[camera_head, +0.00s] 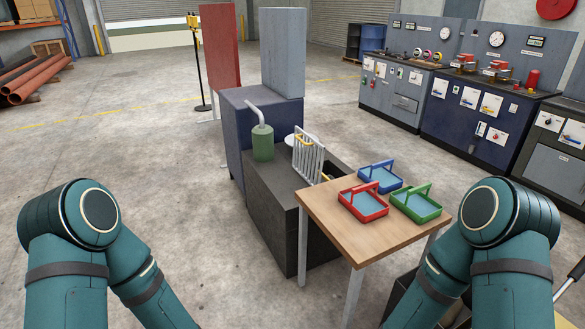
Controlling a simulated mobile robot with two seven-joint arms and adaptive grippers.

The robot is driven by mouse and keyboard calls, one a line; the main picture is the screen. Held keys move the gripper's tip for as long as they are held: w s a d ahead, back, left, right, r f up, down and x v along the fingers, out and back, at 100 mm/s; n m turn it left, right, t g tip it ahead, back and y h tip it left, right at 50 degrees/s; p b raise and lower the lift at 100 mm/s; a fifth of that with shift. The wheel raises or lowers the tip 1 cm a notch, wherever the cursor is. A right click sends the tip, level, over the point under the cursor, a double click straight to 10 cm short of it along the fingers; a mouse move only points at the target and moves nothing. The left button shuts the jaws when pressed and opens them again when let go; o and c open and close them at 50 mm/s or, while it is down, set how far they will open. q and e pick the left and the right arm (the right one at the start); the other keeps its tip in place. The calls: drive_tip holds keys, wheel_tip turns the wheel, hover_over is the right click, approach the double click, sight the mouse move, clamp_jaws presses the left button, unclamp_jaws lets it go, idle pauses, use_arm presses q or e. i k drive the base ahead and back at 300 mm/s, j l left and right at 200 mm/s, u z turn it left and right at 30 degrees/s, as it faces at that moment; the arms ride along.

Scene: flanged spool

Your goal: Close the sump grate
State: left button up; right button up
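The sump grate (308,160) is a light metal panel of parallel bars with yellow parts near its edge. It stands raised, close to upright, on top of a dark grey block (276,212). A dark opening (336,163) shows to its right, partly hidden behind the grate and the table. My arms come in at the lower left and lower right, but both grippers are out of the picture.
A green canister (263,143) with a grey pipe stands left of the grate. A wooden table (375,238) close in front holds red (363,204), blue (381,176) and green (416,203) trays. Equipment benches (460,115) stand at the right.

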sight(301, 133)
drive_tip(key=i+z, duration=0.2)
drive_tip(key=i, duration=0.35)
drive_tip(key=i+j+z, duration=0.1)
drive_tip(key=z, duration=0.3)
drive_tip(key=i+j+z, duration=0.1)
drive_tip(key=z, duration=0.25)
drive_tip(key=i+j+z, duration=0.1)
drive_tip(key=z, duration=0.3)
drive_tip(key=i+j+z, duration=0.25)
drive_tip(key=j, duration=0.25)
drive_tip(key=j+z, duration=0.25)
drive_tip(key=j, duration=0.25)
drive_tip(key=i+j, duration=0.1)
drive_tip(key=j, duration=0.45)
drive_tip(key=i+j, duration=0.1)
drive_tip(key=j, duration=0.4)
drive_tip(key=i+j+z, duration=0.1)
drive_tip(key=j, duration=0.45)
